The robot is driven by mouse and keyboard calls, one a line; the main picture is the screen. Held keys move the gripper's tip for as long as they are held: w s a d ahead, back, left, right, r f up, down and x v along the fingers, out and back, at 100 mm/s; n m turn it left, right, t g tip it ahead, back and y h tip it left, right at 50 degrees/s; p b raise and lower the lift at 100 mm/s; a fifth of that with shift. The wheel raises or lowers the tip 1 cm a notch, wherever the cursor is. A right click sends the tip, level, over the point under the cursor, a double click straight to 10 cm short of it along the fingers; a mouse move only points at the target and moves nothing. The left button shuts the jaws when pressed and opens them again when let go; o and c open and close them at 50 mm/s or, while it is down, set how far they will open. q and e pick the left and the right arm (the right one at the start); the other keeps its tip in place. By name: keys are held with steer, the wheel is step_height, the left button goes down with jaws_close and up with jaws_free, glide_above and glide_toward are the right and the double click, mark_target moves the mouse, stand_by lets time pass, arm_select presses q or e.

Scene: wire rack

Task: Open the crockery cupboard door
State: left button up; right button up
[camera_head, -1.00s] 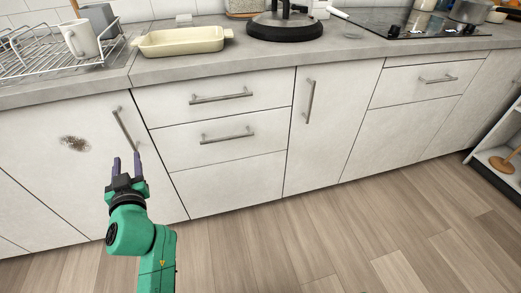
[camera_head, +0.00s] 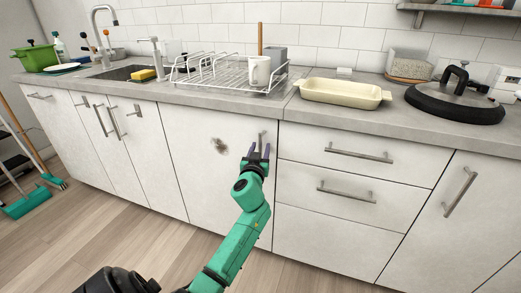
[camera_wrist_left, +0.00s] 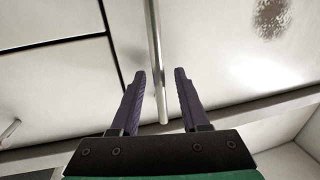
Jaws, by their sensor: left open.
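The white cupboard door (camera_head: 205,170) below the dish rack looks closed and has a brown stain (camera_head: 219,146). Its thin upright metal bar handle (camera_head: 262,136) is near its right edge. My left gripper (camera_head: 258,153) is open at the handle's lower part. In the left wrist view, the gripper (camera_wrist_left: 160,74) has its two purple fingers either side of the handle's end (camera_wrist_left: 156,40), with gaps showing on both sides. How deep the bar sits between the fingers is hard to tell. My right gripper is out of view.
Drawers with bar handles (camera_head: 346,192) adjoin on the right, and more doors stand left below the sink. A wire rack (camera_head: 215,78) with a white mug (camera_head: 259,72) and a cream baking dish (camera_head: 341,91) stand on the counter. The floor (camera_head: 60,235) in front is clear.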

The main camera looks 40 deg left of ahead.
arm_select(q)
jaws_close()
stand_by(1.4)
